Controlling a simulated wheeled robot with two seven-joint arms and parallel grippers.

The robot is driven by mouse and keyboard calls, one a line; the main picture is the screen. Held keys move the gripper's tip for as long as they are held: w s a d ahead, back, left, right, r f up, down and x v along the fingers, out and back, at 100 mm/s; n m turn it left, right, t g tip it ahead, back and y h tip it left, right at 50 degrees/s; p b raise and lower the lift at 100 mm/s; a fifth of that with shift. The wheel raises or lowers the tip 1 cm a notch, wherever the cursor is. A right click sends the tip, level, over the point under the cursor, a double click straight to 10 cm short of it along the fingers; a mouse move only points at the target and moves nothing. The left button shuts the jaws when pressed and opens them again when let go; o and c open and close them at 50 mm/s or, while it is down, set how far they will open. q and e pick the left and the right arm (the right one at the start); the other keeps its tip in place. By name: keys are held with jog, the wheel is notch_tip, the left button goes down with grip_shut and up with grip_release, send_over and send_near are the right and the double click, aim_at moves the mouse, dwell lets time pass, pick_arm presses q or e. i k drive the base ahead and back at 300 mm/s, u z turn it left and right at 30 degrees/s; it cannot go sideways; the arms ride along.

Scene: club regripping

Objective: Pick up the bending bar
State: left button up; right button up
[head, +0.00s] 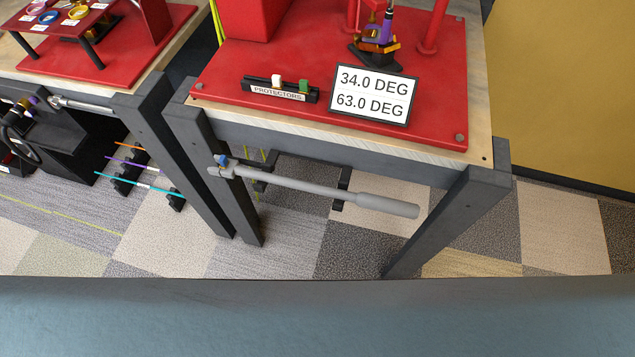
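The bending bar (310,187) is a long grey bar with a thick grey handle (385,204) at its right end. It is below the front edge of the right workbench, between the two front legs, tilted slightly down to the right. Its left end has a small fork-like head with a blue piece (221,160) beside it. Black brackets (341,187) show behind the bar; I cannot tell exactly how it rests on them. Neither of my grippers is in view.
The right bench (420,145) carries a red plate (240,68) with a display reading 34.0 DEG and 63.0 DEG (372,94) and a protectors holder (281,90). Dark bench legs (450,222) flank the bar. Coloured shafts (140,183) lie on a low rack at left. Carpet in front is clear.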

aim_at(380, 204)
jog(key=u, duration=2.65)
jog(key=k, duration=1.75)
jog(key=z, duration=1.4)
jog(key=i, duration=0.5)
jog(key=u, duration=0.05)
